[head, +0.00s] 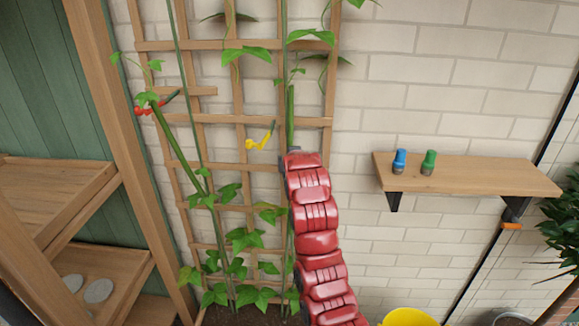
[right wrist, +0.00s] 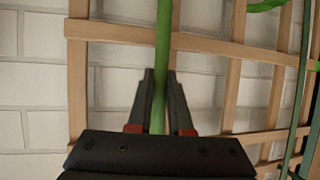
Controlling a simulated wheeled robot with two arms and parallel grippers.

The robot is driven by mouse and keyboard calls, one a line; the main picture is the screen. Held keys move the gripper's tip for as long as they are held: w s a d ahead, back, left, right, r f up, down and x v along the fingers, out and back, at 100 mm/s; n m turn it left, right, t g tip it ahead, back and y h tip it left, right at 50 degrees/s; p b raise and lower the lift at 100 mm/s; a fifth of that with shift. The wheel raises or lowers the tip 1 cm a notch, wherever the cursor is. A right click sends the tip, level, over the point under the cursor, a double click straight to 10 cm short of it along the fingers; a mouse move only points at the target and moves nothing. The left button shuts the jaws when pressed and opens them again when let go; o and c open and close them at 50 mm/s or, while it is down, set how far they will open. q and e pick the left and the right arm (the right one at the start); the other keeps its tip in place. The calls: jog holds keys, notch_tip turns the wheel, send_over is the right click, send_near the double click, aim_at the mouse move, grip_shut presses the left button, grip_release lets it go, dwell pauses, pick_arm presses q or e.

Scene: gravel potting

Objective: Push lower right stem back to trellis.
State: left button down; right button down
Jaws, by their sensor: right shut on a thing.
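The wooden trellis (head: 228,119) stands against the brick wall; its slats also show in the right wrist view (right wrist: 200,45). The lower right stem (head: 290,112) is thick and green and runs upright in front of the trellis's right part. My right gripper (right wrist: 160,80) is shut on this stem (right wrist: 163,35), one dark finger on each side. In the head view my red right arm covers the gripper and part of the stem. Whether the stem touches the slats is hard to tell. My left gripper is not in view.
A left stem (head: 178,143) leans across the trellis near a red clip (head: 148,108). A yellow clip (head: 261,138) sits mid-trellis. A wall shelf (head: 480,174) at right holds a blue (head: 400,161) and a green (head: 429,162) item. A yellow bucket (head: 408,317) stands below.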

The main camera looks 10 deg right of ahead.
jog(key=shift+r, duration=0.1)
jog(key=c, duration=1.1)
grip_release()
jog(key=shift+w+d, duration=0.1)
jog(key=shift+o, duration=1.3)
jog(key=shift+w, duration=0.2)
jog(key=shift+s, duration=0.2)
jog(key=shift+s+r, duration=0.1)
jog(key=shift+s, duration=0.4)
jog(key=p+v, duration=0.4)
jog(key=v, duration=1.2)
jog(key=shift+r+p, duration=0.25)
jog(key=shift+p, duration=0.1)
